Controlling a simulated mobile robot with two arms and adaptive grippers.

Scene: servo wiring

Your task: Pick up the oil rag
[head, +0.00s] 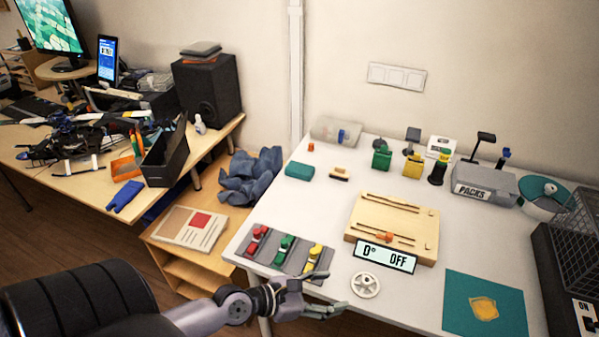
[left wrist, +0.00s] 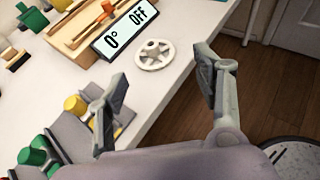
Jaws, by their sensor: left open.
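No item is plainly labelled as the oil rag. A crumpled blue cloth (head: 250,177) lies on the low wooden shelf left of the white table. A small yellow patch, maybe cloth (head: 484,307), lies on a teal mat (head: 455,290) at the table's front right. My left gripper (head: 326,292) is at the white table's front edge, between the tray of coloured connectors and the white wheel (head: 365,285). In the left wrist view its fingers (left wrist: 158,84) are spread with nothing between them. Neither cloth shows in that view. My right gripper is not seen.
The grey tray (head: 270,262) holds red, green and yellow connectors. A wooden board with a "0° OFF" display (head: 385,254) stands behind the wheel. A teal block (head: 299,171) lies farther back. A black wire basket (head: 577,240) stands at the right.

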